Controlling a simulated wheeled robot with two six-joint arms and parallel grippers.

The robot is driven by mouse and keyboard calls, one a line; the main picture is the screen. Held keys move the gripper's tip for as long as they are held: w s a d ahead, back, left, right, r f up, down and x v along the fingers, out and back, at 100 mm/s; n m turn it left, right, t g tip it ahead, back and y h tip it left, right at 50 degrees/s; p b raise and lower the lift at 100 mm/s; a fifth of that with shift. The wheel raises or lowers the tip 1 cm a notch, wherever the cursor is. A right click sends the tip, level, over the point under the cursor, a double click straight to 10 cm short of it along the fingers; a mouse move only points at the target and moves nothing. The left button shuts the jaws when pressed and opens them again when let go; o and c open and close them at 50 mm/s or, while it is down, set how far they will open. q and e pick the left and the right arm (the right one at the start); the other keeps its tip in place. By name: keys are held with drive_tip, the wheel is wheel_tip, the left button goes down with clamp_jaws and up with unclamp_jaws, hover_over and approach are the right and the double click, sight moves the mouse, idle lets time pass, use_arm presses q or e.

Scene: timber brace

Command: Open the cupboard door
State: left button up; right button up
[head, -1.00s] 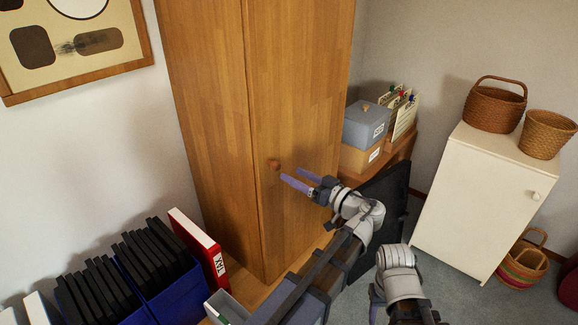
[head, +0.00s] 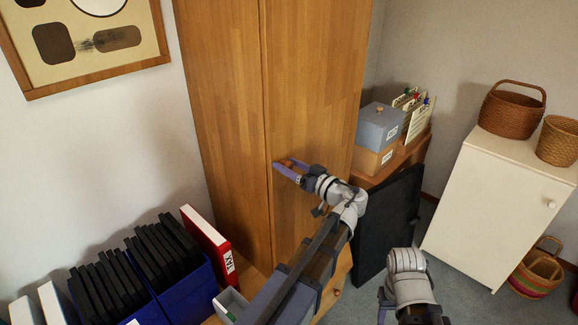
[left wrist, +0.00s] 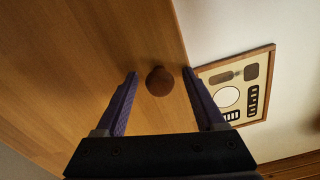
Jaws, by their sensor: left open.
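The tall wooden cupboard (head: 222,110) stands against the wall, and its door (head: 318,90) is closed. The round brown knob (head: 287,162) sits near the left edge of the door. My left gripper (head: 282,168) is at the knob, its fingers pointing at the door. In the left wrist view the knob (left wrist: 159,81) lies between the two open fingers of the left gripper (left wrist: 160,84), with a gap on both sides. My right gripper is not clearly visible; only a grey part of my arm shows at the bottom.
Blue boxes of black folders (head: 188,296) and a red binder (head: 208,240) stand at the lower left. A grey box (head: 378,128) sits right of the cupboard. A black panel (head: 392,225) leans below it. A white cabinet (head: 490,205) with baskets stands at the right.

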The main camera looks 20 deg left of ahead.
use_arm(q)
clamp_jaws()
idle(0.4)
idle(0.9)
